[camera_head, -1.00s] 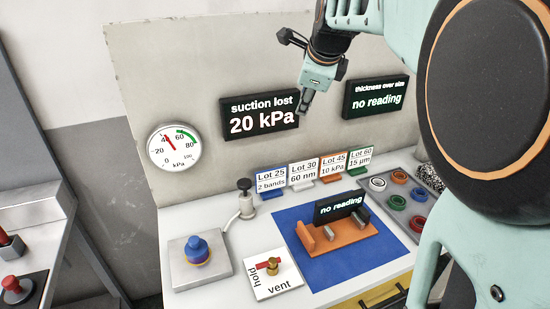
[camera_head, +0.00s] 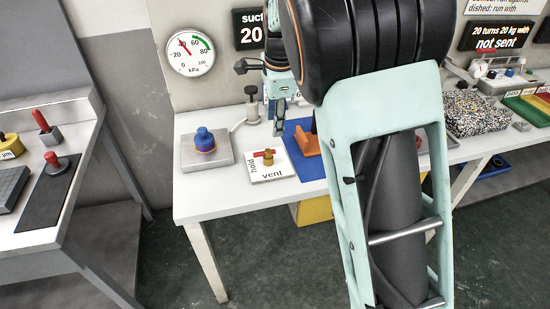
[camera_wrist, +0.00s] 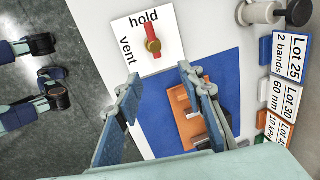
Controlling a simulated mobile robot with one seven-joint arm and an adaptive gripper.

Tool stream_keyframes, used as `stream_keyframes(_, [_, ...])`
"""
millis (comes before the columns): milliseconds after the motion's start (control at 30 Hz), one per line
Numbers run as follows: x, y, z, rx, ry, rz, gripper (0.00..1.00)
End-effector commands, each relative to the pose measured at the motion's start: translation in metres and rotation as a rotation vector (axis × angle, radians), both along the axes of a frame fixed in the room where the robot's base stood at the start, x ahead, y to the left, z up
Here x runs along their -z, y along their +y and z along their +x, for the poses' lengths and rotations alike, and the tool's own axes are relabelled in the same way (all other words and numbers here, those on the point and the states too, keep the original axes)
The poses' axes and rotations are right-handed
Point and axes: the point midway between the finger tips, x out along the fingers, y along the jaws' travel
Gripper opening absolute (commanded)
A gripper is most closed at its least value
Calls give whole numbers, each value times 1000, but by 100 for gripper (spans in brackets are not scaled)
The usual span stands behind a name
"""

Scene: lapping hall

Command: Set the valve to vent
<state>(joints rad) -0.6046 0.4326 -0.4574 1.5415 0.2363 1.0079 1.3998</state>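The valve is a brass hub with a red handle (camera_head: 265,153) on a white plate (camera_head: 286,172) lettered "hold" and "vent". In the wrist view the red handle (camera_wrist: 151,31) points toward "hold"; "vent" is on the plate's left side there. My gripper (camera_head: 279,130) hangs above the bench behind the plate in the head view. In the wrist view my gripper (camera_wrist: 158,78) has its two fingers spread wide with nothing between them. The valve lies beyond the fingertips, apart from them.
A blue knob (camera_head: 204,139) on a grey block stands left of the plate. A blue mat (camera_wrist: 232,75) with an orange fixture (camera_wrist: 186,124) is beside it. Several lot cards (camera_wrist: 290,55) stand behind. A gauge (camera_head: 191,48) hangs on the wall. Floor lies before the bench.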

Motion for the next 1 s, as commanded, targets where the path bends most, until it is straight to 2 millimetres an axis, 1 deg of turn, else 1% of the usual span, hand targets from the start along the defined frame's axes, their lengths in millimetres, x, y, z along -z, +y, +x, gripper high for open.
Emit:
stream_keyframes(167, [13, 2, -1, -13, 15, -4, 36])
stream_keyframes(233, [21, 2, 0, -13, 15, -5, 36])
stream_keyframes(500, [71, 5, 10, -11, 15, -5, 36])
stream_keyframes(700, [100, 6, 15, -11, 14, -4, 36])
stream_keyframes(833, [109, 7, 18, -11, 12, -4, 36])
stream_keyframes(1000, [112, 7, 18, -11, 13, -3, 36])
